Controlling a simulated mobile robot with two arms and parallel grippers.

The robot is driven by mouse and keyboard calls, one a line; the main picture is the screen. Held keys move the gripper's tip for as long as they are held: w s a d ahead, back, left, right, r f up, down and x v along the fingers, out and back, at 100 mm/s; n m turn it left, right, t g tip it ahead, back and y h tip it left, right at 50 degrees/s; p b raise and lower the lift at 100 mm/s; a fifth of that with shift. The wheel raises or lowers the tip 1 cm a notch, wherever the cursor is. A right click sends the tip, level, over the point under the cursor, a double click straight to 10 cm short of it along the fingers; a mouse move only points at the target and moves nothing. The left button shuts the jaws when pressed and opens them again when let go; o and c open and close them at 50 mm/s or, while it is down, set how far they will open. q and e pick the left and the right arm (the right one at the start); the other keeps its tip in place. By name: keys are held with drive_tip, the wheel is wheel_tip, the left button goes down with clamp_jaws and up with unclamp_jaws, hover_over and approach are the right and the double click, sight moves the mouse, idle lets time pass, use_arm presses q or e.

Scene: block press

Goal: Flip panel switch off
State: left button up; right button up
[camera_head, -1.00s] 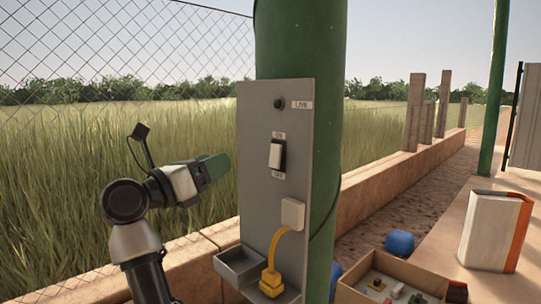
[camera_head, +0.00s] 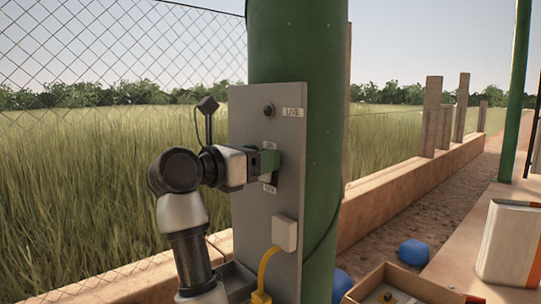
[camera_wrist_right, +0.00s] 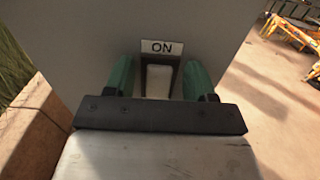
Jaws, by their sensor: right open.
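The grey panel (camera_head: 250,215) is fixed to a green post. My right gripper (camera_head: 272,160) is at the panel's switch, its green fingers covering most of the switch in the head view. In the right wrist view the pale rocker switch (camera_wrist_right: 158,82) in its dark frame sits between the two parted fingers, under the "ON" label (camera_wrist_right: 160,47). The fingers are open, one on each side of the switch; I cannot tell whether they touch it. The lower label (camera_head: 270,188) shows just below the fingers. A dark round indicator (camera_head: 268,111) is above, beside a "LIVE" label (camera_head: 293,113). My left gripper is not in view.
Below the switch are a white box (camera_head: 285,233) and a yellow cable (camera_head: 262,268). A small grey tray at the panel's lower left is partly behind my arm. A cardboard box (camera_head: 360,291), blue object (camera_head: 413,252) and thick book (camera_head: 508,243) are at right.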

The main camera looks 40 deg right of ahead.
drive_tip(key=c, duration=0.9)
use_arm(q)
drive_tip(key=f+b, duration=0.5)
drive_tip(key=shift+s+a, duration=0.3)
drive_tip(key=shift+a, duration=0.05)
use_arm(e)
drive_tip(key=h, duration=0.3)
drive_tip(key=shift+a+f+t, duration=0.3)
drive_tip(key=shift+a, duration=0.1)
drive_tip(key=o, duration=0.9)
